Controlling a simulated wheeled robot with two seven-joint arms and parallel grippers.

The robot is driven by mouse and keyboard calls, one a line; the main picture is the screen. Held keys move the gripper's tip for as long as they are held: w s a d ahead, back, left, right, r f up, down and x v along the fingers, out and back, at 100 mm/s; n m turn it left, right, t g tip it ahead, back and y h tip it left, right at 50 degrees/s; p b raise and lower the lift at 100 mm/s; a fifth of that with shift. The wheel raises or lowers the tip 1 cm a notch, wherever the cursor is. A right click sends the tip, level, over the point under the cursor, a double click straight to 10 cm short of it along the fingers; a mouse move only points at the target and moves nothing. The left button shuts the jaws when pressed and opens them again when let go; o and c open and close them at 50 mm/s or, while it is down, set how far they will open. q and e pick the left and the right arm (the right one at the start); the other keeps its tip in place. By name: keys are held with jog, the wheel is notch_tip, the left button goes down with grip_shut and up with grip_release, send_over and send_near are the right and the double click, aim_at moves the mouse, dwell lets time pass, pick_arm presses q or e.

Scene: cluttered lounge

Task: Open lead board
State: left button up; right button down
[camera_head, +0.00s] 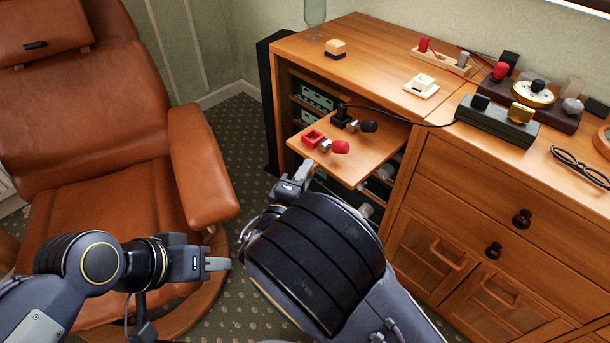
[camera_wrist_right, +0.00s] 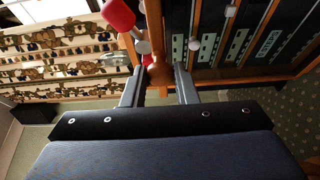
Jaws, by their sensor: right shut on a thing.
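The lead board (camera_head: 358,166) is a flat wooden panel standing out from the open left bay of the wooden cabinet. A red plug piece (camera_head: 313,138) and a black plug piece (camera_head: 340,117) are on it, each beside a knob-ended piece. In the right wrist view my right gripper (camera_wrist_right: 158,72) is shut on an orange-brown wooden knob (camera_wrist_right: 160,74) at the board's edge. My left gripper (camera_head: 218,265) is away from the board, near the armchair; its finger gap is not clear.
A brown leather armchair (camera_head: 95,130) stands at the left. The cabinet top (camera_head: 375,65) holds several blocks, a dark device (camera_head: 497,121) with a black cable, and glasses (camera_head: 580,167). Equipment shelves (camera_head: 318,97) lie behind the board. Patterned carpet (camera_head: 235,125) shows between chair and cabinet.

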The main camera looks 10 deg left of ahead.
jog(key=c, duration=1.2)
grip_release()
jog(key=shift+o, duration=0.2)
